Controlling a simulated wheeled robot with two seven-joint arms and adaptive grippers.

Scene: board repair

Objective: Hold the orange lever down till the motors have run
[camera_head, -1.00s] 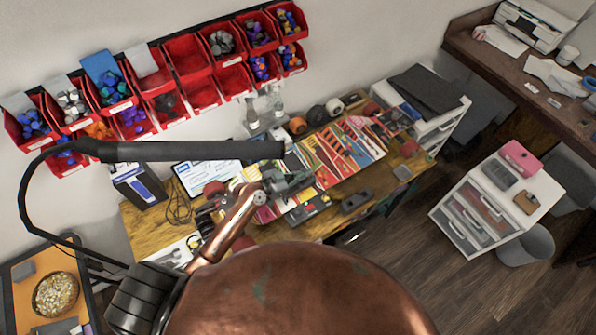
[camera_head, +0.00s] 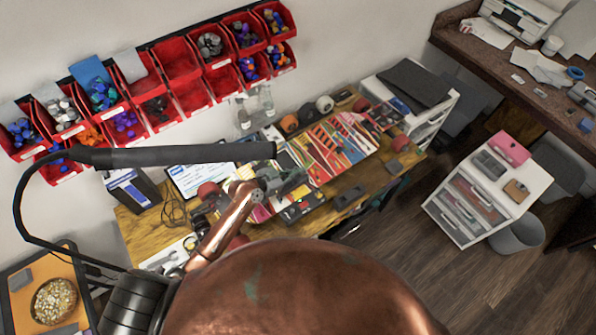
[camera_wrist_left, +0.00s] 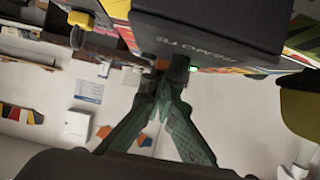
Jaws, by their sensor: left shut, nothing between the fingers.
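A black box (camera_wrist_left: 215,30) marked with "REMOTE" lettering fills the top of the left wrist view. A small orange piece, seemingly the orange lever (camera_wrist_left: 162,64), shows at its edge, right beside my fingertips. My left gripper (camera_wrist_left: 170,72) is shut, with its tips at the box; whether they press or only touch the lever I cannot tell. A small green light (camera_wrist_left: 187,71) glows next to the tips. In the head view my left gripper (camera_head: 286,184) is over the workbench, hiding part of the box. The motors cannot be made out. My right gripper is out of view.
The wooden workbench (camera_head: 140,228) holds a colourful tool mat (camera_head: 335,150), a screen (camera_head: 190,178) and several small parts. Red bins (camera_head: 180,60) hang on the wall behind. A white drawer unit (camera_head: 455,215) stands to the right, with open floor before it.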

